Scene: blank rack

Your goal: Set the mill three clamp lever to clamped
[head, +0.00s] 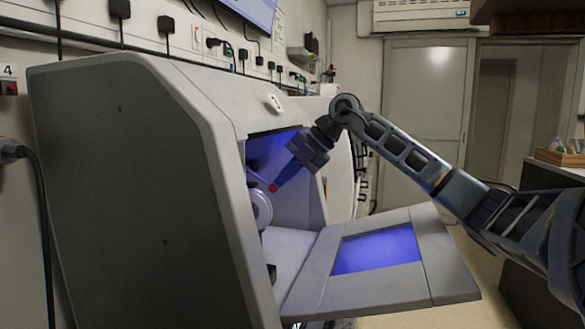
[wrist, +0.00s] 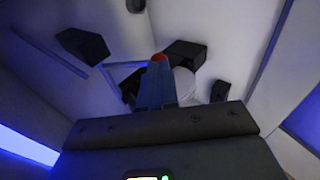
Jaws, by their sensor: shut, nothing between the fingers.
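The mill is a large grey cabinet (head: 130,150) with its front door folded down and a blue-lit inside. Inside it, the clamp lever shows as a thin pale rod ending in a red knob (head: 273,188). The red knob (wrist: 160,57) also shows in the wrist view, with the rod (wrist: 124,64) running left from it. My gripper (head: 279,183) reaches in through the opening, shut and empty. Its fingertips (wrist: 157,80) are right at the knob; I cannot tell whether they touch it. The lever's pivot is not clear.
The lowered door (head: 300,290) with a blue window lies below my arm. A round pale part (head: 261,210) sits inside at the left, near the knob. Dark blocks (wrist: 83,45) stand inside in the wrist view. The opening's side walls are close around my gripper.

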